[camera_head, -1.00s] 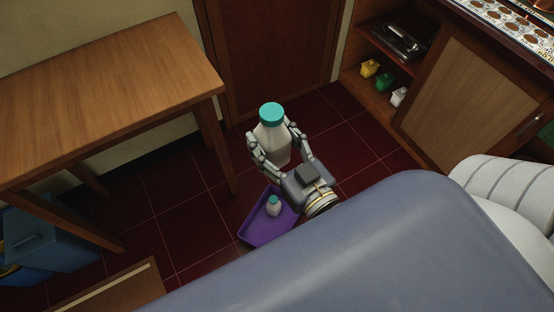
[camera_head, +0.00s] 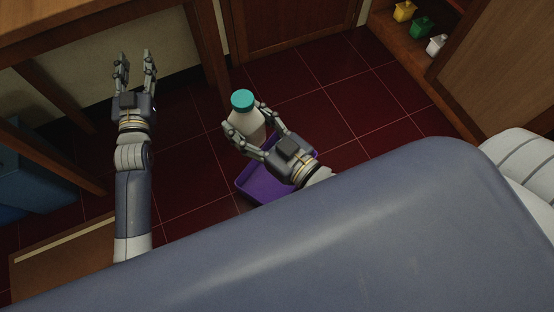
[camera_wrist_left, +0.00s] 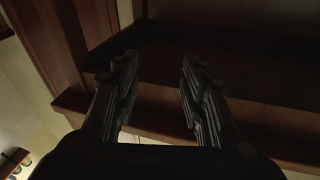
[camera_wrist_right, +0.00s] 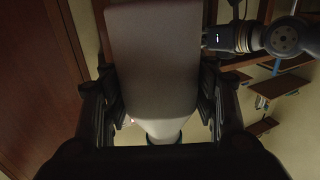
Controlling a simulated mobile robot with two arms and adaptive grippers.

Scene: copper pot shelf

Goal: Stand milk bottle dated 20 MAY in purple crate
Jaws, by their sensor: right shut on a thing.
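A white milk bottle with a teal cap (camera_head: 247,122) is held by my right gripper (camera_head: 250,131), whose fingers are shut on its sides. It is above the floor, over the far left edge of the purple crate (camera_head: 262,189). The bottle's pale body (camera_wrist_right: 155,65) fills the middle of the right wrist view between the fingers. No date is readable on it. The crate is partly hidden by my right gripper and arm. My left gripper (camera_head: 135,70) is open and empty, left of the crate near the wooden table. Its spread fingers (camera_wrist_left: 155,95) show in the left wrist view.
A wooden table (camera_head: 60,20) stands at the upper left, with a blue bin (camera_head: 45,165) below it. A low wooden piece (camera_head: 65,255) is at the lower left. Yellow, green and white small containers (camera_head: 421,27) sit on a shelf at the upper right. Dark red floor is clear beyond the crate.

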